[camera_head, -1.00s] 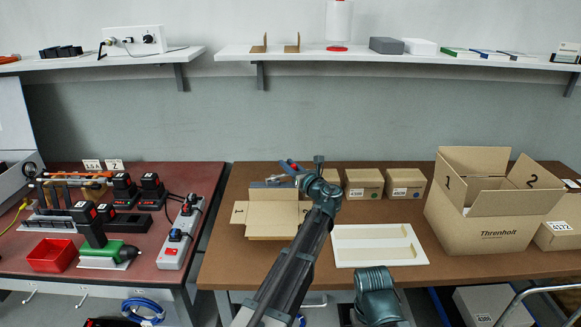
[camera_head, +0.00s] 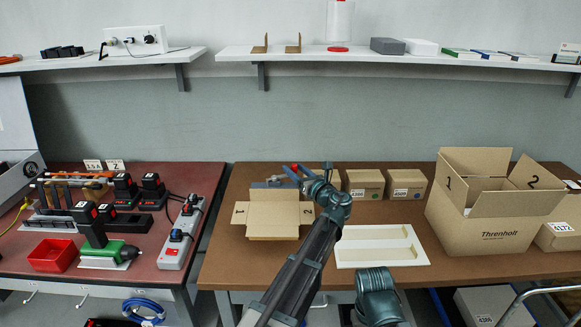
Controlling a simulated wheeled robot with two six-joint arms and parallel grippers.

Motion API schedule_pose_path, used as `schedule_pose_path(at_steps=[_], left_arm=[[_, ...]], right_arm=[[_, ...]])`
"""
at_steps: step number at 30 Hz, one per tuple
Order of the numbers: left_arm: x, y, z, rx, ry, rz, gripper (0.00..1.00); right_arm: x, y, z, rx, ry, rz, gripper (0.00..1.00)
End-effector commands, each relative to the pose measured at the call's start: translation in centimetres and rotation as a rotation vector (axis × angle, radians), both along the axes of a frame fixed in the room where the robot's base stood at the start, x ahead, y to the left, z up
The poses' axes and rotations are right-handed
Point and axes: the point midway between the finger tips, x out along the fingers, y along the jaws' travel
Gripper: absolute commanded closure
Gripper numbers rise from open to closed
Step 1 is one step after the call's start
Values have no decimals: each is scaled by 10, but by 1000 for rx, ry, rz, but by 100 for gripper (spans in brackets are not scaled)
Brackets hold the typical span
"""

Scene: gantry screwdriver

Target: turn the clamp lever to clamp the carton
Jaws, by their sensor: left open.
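A small open carton (camera_head: 273,216) with its flaps spread sits on the brown bench, left of my left arm. A grey-blue clamp part (camera_head: 268,185) shows just behind its back edge. A small red piece (camera_head: 295,167) shows right beside the fingers of my left gripper (camera_head: 306,172); it may be the clamp lever, but it is too small and covered to be sure. My left gripper is open above the carton's back right corner. I cannot tell whether it touches the red piece. My right gripper is out of view.
A white tray (camera_head: 382,246) lies right of my left arm. Closed cartons (camera_head: 364,184) stand along the back, and a large open carton (camera_head: 484,225) stands at the right. A red bench (camera_head: 140,262) with tools is at the left. Bare brown bench lies in front of the small carton.

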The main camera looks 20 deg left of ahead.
Motion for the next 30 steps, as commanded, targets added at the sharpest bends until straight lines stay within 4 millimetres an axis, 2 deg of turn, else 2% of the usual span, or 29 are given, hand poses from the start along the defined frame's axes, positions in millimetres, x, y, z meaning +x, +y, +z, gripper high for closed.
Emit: schedule_pose_path(at_steps=[3, 12, 18, 28, 30], left_arm=[[-22, -22, 0, 0, 0, -3, 44], [-57, -63, 0, 0, 0, -3, 44], [-68, -75, 0, 0, 0, -1, 44], [-69, -76, 0, 0, 0, 0, 44], [-70, -76, 0, -3, -3, -1, 55]], right_arm=[[0, 0, 0, 0, 0, 0, 50], [0, 0, 0, 0, 0, 0, 50], [0, 0, 0, 0, 0, 0, 50], [0, 0, 0, 0, 0, 0, 50], [0, 0, 0, 0, 0, 0, 50]])
